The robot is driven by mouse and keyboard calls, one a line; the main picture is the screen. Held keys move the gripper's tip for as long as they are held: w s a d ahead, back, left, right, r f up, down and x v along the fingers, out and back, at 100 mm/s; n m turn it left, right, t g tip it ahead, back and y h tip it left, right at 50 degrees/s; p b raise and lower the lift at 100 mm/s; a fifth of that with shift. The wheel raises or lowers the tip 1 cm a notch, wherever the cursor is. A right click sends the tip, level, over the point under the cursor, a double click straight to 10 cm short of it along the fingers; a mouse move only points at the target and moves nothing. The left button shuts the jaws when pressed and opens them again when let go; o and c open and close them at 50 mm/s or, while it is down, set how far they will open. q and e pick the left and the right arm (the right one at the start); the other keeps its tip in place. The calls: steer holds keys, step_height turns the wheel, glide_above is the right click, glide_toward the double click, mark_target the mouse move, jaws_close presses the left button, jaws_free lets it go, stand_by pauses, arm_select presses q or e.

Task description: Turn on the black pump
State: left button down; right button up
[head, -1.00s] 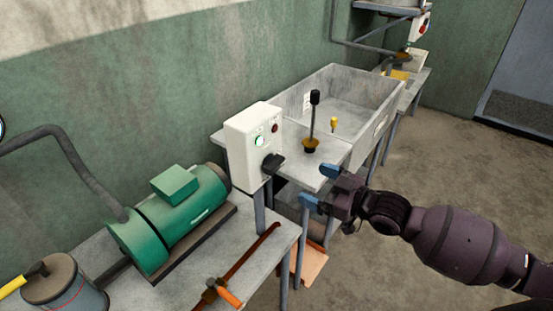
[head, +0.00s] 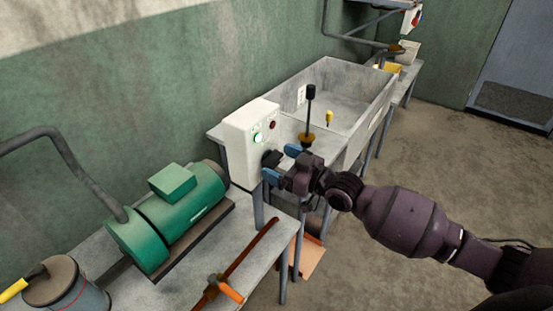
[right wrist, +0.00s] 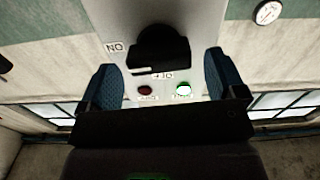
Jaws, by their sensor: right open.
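A white control box (head: 250,143) stands at the near end of the trough table. Its front carries a black switch handle (head: 270,159), a lit green lamp (head: 257,138) and a dark red lamp (head: 272,125). My right gripper (head: 281,164) is open at the handle, its blue fingertips on either side. In the right wrist view the handle (right wrist: 158,50) lies between and just ahead of the fingertips, beside an "ON" label (right wrist: 115,47). I cannot tell whether they touch. No plainly black pump shows; a green motor (head: 180,215) lies on the near table. My left gripper is out of view.
A tall black-knobbed lever (head: 310,105) stands close behind my right gripper. A grey trough (head: 345,90) is beyond it. An orange-handled valve (head: 230,292) and a rusty pipe lie on the near table (head: 205,260). Open floor is at the right.

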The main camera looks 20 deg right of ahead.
steer(key=shift+w+a, duration=0.45)
steer(key=shift+w, duration=0.1)
steer(key=c, duration=0.9)
steer(key=shift+m, duration=0.6)
steer(key=o, duration=0.9)
steer(key=v, duration=1)
steer(key=shift+s+d+b, duration=0.3)
steer(key=shift+b, duration=0.05)
